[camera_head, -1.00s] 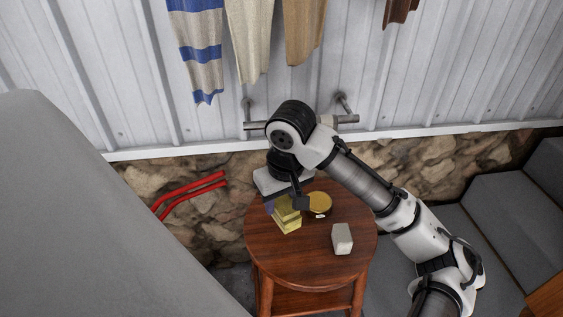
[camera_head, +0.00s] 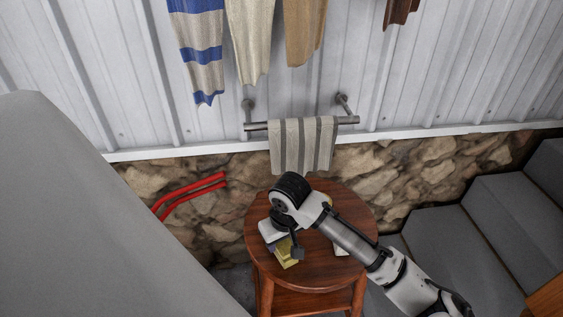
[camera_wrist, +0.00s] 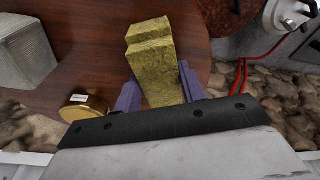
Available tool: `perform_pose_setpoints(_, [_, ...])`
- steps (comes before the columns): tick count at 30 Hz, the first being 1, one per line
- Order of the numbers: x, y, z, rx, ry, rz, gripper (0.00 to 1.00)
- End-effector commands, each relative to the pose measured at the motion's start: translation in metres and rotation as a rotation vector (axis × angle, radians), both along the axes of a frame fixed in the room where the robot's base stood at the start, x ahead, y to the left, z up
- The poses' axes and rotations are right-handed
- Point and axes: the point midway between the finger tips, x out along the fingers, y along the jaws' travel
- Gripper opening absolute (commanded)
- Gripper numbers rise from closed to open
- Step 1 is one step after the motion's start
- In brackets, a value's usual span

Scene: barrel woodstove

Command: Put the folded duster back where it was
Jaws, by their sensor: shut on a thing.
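The folded duster is a yellow, block-like stacked cloth (camera_head: 286,254). It also shows in the wrist view (camera_wrist: 153,62), between the two purple fingers of my gripper (camera_wrist: 157,88). My gripper (camera_head: 284,243) is shut on it, over the left part of the round wooden stool (camera_head: 312,272). I cannot tell whether the duster touches the stool top.
A gold round tin (camera_wrist: 84,108) and a pale grey block (camera_wrist: 24,52) stand on the stool; my arm mostly hides them in the head view. A striped towel (camera_head: 303,146) hangs on the rail behind. Red pipes (camera_head: 188,192) are at left, grey steps (camera_head: 450,240) at right.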

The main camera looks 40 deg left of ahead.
Motion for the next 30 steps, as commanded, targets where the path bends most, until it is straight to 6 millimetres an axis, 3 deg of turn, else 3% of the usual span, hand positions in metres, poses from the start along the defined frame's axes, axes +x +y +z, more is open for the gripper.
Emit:
perform_pose_setpoints(2, [0.0, 0.0, 0.0, 0.0, 0.001, 0.0, 0.22])
perform_pose_setpoints(3, [0.0, 0.0, 0.0, -0.001, 0.001, 0.0, 0.43])
perform_pose_setpoints(8, [0.0, 0.0, 0.0, -0.001, 0.001, 0.0, 0.62])
perform_pose_setpoints(16, [0.0, 0.0, 0.001, -0.001, 0.0, 0.001, 0.62])
perform_pose_setpoints(20, [0.0, -0.001, 0.01, 0.001, 0.0, 0.001, 0.62])
perform_pose_setpoints(30, [-0.004, -0.01, 0.079, 0.001, -0.003, 0.002, 0.62])
